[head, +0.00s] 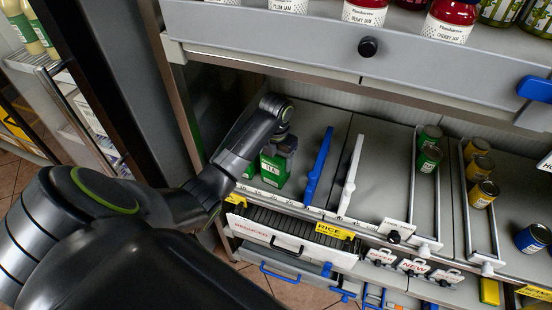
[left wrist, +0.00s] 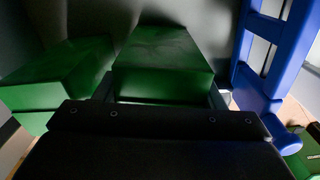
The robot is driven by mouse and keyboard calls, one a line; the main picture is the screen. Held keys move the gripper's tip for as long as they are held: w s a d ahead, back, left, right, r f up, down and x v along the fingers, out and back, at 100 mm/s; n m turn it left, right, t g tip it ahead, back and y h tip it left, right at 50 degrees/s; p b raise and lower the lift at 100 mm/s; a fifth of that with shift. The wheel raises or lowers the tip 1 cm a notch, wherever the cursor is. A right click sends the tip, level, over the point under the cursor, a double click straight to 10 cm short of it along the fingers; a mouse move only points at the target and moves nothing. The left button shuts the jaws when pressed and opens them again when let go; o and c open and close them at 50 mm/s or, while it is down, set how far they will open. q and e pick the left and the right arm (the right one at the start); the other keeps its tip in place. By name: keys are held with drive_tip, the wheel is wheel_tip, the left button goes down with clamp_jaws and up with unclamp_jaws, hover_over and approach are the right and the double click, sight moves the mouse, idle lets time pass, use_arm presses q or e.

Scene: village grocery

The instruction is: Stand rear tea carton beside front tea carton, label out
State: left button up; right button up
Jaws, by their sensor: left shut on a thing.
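A green tea carton (head: 273,168) with a pale label on its near face stands near the shelf's front edge. My left gripper (head: 284,145) reaches down over it and is shut on it; in the left wrist view this carton (left wrist: 165,60) sits between the fingers. A second green tea carton (head: 248,172) is just to its left, mostly hidden behind my left arm. In the left wrist view this second carton (left wrist: 60,70) lies left of the held one, with a narrow gap between them. My right gripper is not in view.
A blue divider (head: 318,168) stands right of the held carton, and a white divider (head: 350,175) beyond it. Cans (head: 428,158) stand in lanes further right. The upper shelf (head: 300,45) with jars hangs above. A yellow rice tag (head: 334,231) is below the front edge.

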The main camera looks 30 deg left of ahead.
use_arm(q)
drive_tip(key=o, duration=1.1)
drive_tip(key=shift+r, duration=0.4)
wheel_tip(320, 180, up, 6)
drive_tip(key=shift+w+f+p, duration=0.1)
drive_tip(key=shift+p, duration=0.9)
wheel_tip(320, 180, up, 4)
drive_tip(key=p, duration=0.4)
drive_tip(key=shift+r+p, duration=0.65)
drive_tip(key=shift+f, duration=0.1)
